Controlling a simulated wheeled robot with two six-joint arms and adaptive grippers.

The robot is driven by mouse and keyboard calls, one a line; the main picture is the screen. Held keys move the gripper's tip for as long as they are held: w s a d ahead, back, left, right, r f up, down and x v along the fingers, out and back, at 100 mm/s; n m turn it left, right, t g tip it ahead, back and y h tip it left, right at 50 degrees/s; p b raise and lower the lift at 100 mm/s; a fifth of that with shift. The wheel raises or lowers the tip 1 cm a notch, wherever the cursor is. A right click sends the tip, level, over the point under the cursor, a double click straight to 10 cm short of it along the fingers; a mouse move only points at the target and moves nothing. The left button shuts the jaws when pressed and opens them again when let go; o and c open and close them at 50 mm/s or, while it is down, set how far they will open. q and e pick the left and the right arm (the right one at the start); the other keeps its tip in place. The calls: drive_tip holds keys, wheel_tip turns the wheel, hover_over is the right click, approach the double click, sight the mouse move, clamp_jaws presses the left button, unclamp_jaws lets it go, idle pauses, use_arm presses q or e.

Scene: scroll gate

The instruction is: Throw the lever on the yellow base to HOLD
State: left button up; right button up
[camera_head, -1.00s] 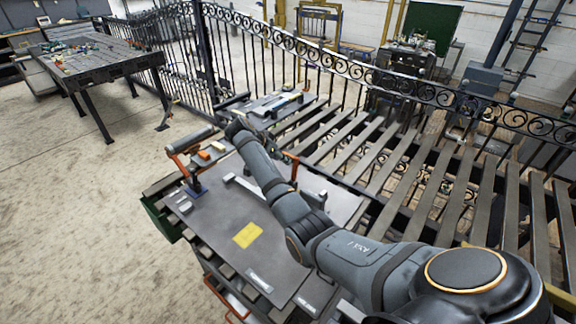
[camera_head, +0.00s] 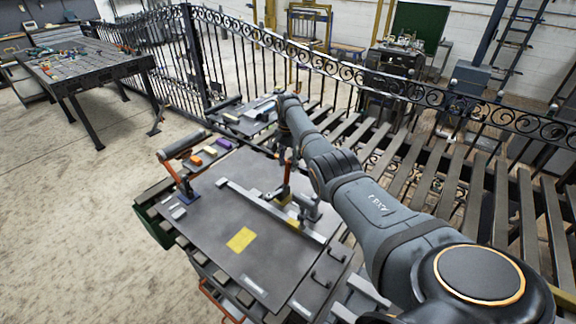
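An orange lever (camera_head: 287,181) stands roughly upright on the right part of the bench top. A small yellow patch (camera_head: 294,223) at its foot looks like the yellow base, partly hidden. My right arm comes in from the lower right and bends down over the bench. My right gripper (camera_head: 283,156) is small and dark near the lever's upper end. I cannot tell whether it touches the lever or whether its fingers are open. No HOLD marking is readable. My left gripper is not in view.
A long pale bar (camera_head: 262,207) crosses the bench top. A flat yellow square (camera_head: 241,239) lies in front. A black scroll gate (camera_head: 335,68) runs behind.

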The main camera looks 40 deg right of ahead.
sight(287, 173)
drive_tip(key=shift+w+f, duration=0.1)
drive_tip(key=shift+f, duration=1.25)
drive_tip(key=shift+c, duration=0.3)
clamp_jaws()
